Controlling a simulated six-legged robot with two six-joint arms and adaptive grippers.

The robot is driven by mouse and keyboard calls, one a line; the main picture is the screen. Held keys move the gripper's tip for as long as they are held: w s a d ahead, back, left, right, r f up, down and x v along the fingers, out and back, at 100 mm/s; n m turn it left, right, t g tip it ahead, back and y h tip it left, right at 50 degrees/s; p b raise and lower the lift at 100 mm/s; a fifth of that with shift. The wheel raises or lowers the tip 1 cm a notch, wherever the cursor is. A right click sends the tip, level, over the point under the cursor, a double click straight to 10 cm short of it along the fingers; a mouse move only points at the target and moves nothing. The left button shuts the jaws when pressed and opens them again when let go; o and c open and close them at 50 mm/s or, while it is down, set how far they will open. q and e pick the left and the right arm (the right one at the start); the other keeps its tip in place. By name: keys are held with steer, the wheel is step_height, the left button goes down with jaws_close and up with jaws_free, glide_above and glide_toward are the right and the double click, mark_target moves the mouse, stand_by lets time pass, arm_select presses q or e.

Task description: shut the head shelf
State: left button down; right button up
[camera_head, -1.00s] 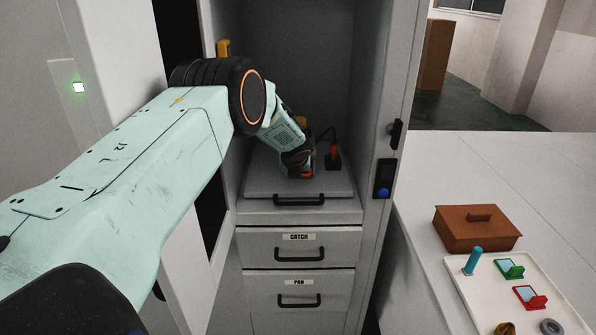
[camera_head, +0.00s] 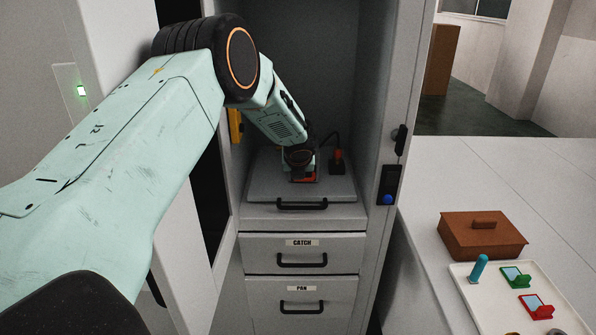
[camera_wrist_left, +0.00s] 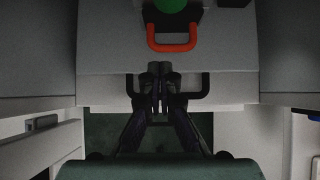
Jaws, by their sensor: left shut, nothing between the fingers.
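The head shelf (camera_head: 262,187) is the grey slab inside the cabinet, above the drawer marked CATCH. Its black handle (camera_head: 302,204) is at the front edge and also shows in the left wrist view (camera_wrist_left: 204,84). My left gripper (camera_head: 303,179) reaches down into the cabinet over the shelf. In the left wrist view its shut fingers (camera_wrist_left: 160,68) overlap the middle of the handle, with nothing between them. I cannot tell whether they touch it. My right gripper is not in view.
A red handle (camera_wrist_left: 172,46) and green knob lie beyond the fingertips. A black and red device (camera_head: 337,160) with a cable stands on the shelf. The CATCH drawer (camera_head: 260,248) and PAN drawer (camera_head: 262,293) are below. A brown box (camera_head: 480,240) and white tray (camera_head: 462,271) sit right.

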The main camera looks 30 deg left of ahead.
arm_select(q)
steer(key=shift+v, duration=1.55)
steer(key=t+b, duration=0.1)
steer(key=b, duration=0.1)
glide_toward(314, 177)
steer(key=shift+y, duration=0.4)
steer(key=p+x, duration=0.1)
steer(key=x, duration=0.2)
steer(key=p+x, duration=0.1)
steer(key=x, duration=0.1)
steer(key=shift+w+d+f+p, duration=0.2)
steer(key=shift+f+p, duration=0.1)
steer(key=shift+f, duration=0.1)
steer(key=shift+w+a+f, duration=0.1)
steer(key=shift+w+a, duration=0.2)
steer(key=shift+w, duration=0.2)
steer(key=shift+w+a, duration=0.4)
steer(key=shift+w, duration=0.15)
steer(key=shift+w+a, duration=0.25)
steer(key=shift+w, duration=0.05)
steer(key=shift+d, duration=0.15)
